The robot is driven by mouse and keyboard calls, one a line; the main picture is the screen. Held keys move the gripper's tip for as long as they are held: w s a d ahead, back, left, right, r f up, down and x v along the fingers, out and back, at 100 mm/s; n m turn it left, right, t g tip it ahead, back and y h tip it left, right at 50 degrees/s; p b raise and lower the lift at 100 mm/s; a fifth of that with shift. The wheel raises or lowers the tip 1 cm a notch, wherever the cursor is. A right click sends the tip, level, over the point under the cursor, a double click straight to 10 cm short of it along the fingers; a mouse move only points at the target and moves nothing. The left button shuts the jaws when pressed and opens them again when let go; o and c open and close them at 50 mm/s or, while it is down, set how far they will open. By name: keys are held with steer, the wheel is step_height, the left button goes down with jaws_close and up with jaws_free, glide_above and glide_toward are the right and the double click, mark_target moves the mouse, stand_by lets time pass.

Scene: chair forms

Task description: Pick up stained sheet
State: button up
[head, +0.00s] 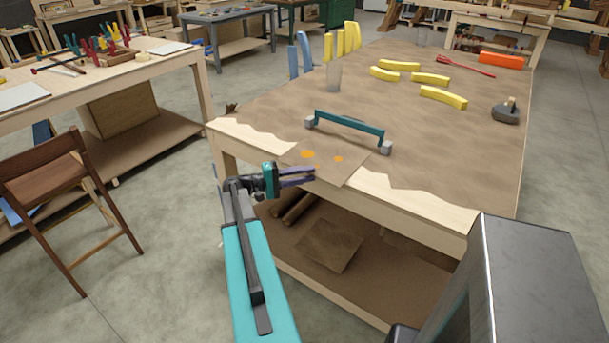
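The stained sheet (341,171) is a thin brown square with orange spots. It lies at the near left edge of the large worktable (433,211), and its near edge seems to stick out past the tabletop. My gripper (314,176) is at the sheet's near left edge, coming from the left. Its two dark fingers show a narrow gap between them and look open. The fingertips overlap the sheet's edge in the picture; I cannot tell whether they touch it or straddle it.
A teal-handled bar with grey end blocks (348,123) stands just behind the sheet. Yellow curved pieces (443,97), a clear cup (333,77) and a dark grey tool (506,112) are farther back. A lower shelf (378,275) lies under the tabletop. A wooden chair (45,180) stands left.

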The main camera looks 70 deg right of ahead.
jaws_close()
steer(key=shift+a, duration=0.15)
steer(key=shift+w+a+b, duration=0.15)
steer(key=shift+a+b, duration=0.05)
steer(key=shift+a, duration=0.35)
steer(key=shift+w+a+b, duration=0.15)
steer(key=shift+a, duration=0.4)
steer(key=c, duration=0.5)
jaws_free()
steer(key=o, duration=0.5)
steer(key=shift+c, duration=0.2)
steer(key=shift+w, duration=0.1)
steer(key=b+v, duration=0.3)
steer(key=v, duration=1)
steer(key=shift+w+a, duration=0.2)
steer(key=shift+w, duration=0.05)
steer(key=shift+o, duration=0.2)
